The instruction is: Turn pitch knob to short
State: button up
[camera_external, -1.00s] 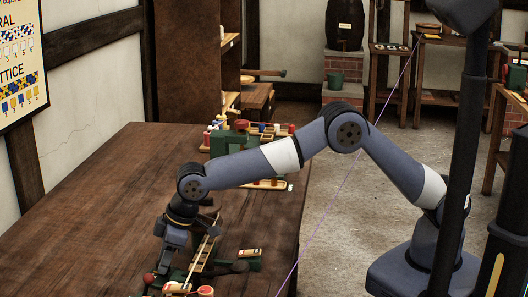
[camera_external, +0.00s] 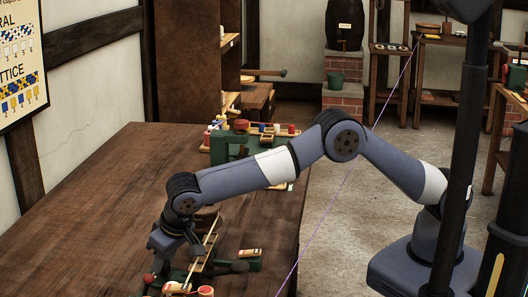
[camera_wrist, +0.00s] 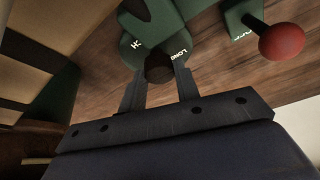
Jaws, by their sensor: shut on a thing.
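The pitch knob (camera_wrist: 159,68) is a dark round knob on a green plate (camera_wrist: 133,50) in the wrist view. Letters reading LONG show beside it near the right finger, and another label, partly cut off, shows on the upper left. My gripper (camera_wrist: 160,80) has one finger on each side of the knob and is shut on it. The knob's pointer direction cannot be made out. In the external view my gripper (camera_external: 172,246) is low over the green machine at the table's front, and the knob is hidden.
A red ball-topped lever (camera_wrist: 282,42) stands on a green base right of the knob. A pale wooden rail (camera_external: 203,254) runs close beside my gripper. Another green device with bobbins (camera_external: 228,146) is farther back. The table's left part is clear.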

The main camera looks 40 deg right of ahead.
jog(key=shift+m, duration=0.3)
jog(key=o, duration=1)
jog(key=shift+c, duration=0.2)
jog(key=v, duration=1)
jog(key=shift+s+r, duration=0.2)
jog(key=shift+r, duration=0.15)
jog(key=shift+f, duration=0.1)
